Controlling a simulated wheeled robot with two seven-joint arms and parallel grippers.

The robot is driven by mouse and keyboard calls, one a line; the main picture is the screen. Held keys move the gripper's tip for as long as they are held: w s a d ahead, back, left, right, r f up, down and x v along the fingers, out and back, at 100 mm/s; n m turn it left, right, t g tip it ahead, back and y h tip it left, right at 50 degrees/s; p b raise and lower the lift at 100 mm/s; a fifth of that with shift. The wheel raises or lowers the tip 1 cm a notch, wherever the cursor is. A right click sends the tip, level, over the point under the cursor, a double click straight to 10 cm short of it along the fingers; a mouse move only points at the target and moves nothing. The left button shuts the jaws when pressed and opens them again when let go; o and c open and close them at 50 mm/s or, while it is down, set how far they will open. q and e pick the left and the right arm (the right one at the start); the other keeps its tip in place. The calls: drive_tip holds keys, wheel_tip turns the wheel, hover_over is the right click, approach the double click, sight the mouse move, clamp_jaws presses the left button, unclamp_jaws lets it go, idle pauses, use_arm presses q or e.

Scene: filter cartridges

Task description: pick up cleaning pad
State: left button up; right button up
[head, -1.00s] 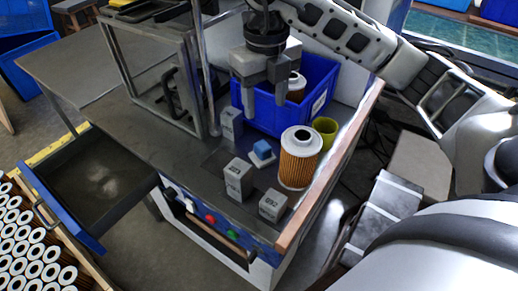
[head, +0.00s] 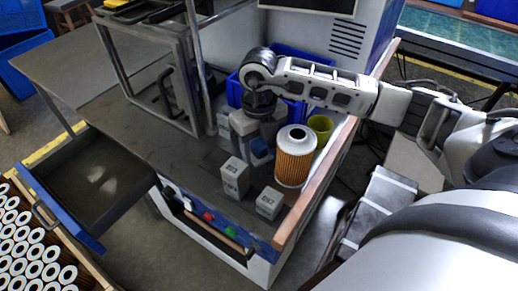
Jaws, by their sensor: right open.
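The cleaning pad, a small blue block on a white base (head: 260,149), is on the dark bench top and partly hidden by my right gripper. My right gripper (head: 255,154) points down right over it, with its open fingers around or just beside the blue block. I cannot tell whether the fingers touch it. My left gripper is not in view.
An orange pleated filter cartridge (head: 295,158) stands close on the right, with a yellow-green cup (head: 320,126) behind it. Grey labelled boxes (head: 234,180) (head: 269,203) stand in front. A blue bin (head: 290,52) is behind. A drawer (head: 85,190) is open at left.

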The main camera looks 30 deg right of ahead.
sight(260, 144)
drive_tip(key=c, duration=1.1)
drive_tip(key=shift+c, duration=0.2)
wheel_tip(260, 144, up, 18)
drive_tip(key=o, duration=0.4)
drive_tip(key=shift+c, duration=1.1)
drive_tip(key=shift+s, duration=0.1)
